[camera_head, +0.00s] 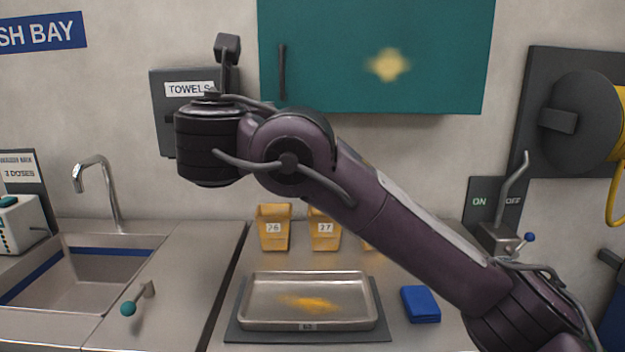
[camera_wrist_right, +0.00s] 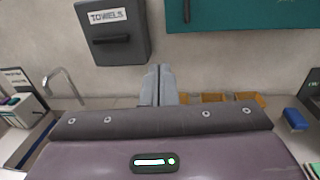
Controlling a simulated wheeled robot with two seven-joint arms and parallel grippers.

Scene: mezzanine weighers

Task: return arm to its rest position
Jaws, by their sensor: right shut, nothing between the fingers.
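My right arm (camera_head: 370,200) comes in from the lower right in the head view and reaches up and left across the counter. It ends in a dark round wrist (camera_head: 207,145) in front of the towels box. The fingers of the right gripper are hidden behind the wrist in this view. In the right wrist view the right gripper (camera_wrist_right: 158,72) points ahead towards the wall. Its two grey fingers are together with nothing between them. My left gripper is in neither view.
Below the arm, a metal tray (camera_head: 262,314) with yellow powder sits on a dark plate. Yellow bins (camera_head: 273,239) stand behind it, a blue block (camera_head: 420,304) to its right. A sink (camera_head: 75,280) with a tap is at left. The towels box (camera_head: 165,120) and teal cabinet (camera_head: 375,50) are on the wall.

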